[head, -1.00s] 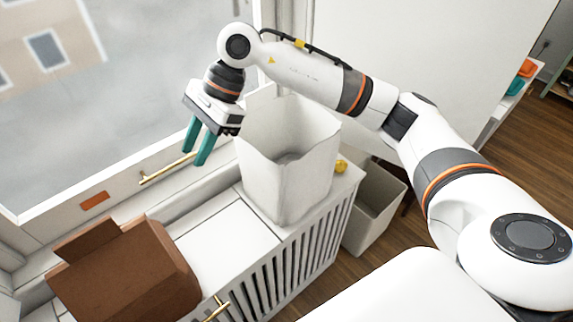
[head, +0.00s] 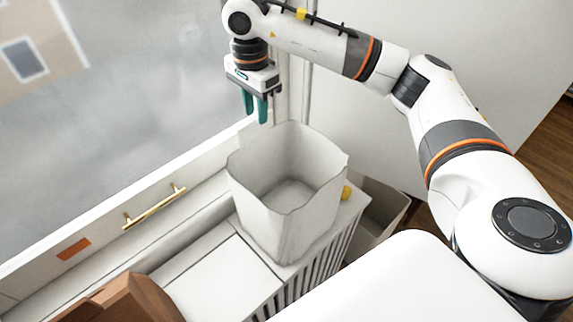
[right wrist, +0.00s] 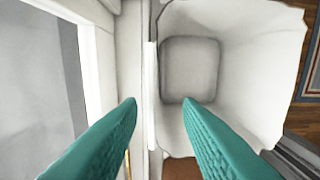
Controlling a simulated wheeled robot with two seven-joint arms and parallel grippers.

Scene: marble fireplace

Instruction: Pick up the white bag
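The white bag (head: 285,195) stands upright and open-topped on the white slatted cabinet (head: 262,268) under the window. My right gripper (head: 257,108) is above and behind the bag's far left corner, near the window frame. It is empty, with its teal fingers pointing down. In the right wrist view the fingers (right wrist: 160,103) are spread apart, with the bag's left wall (right wrist: 152,95) between them, seen from above. The bag's empty inside shows to the right. I cannot tell the height of the fingertips over the rim. My left gripper is not in view.
A brown bag or box (head: 125,300) stands at the lower left. A gold window handle (head: 155,207) sticks out left of the white bag. A yellow object (head: 346,192) lies right of it. A pale bin (head: 380,212) stands on the floor beyond the cabinet.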

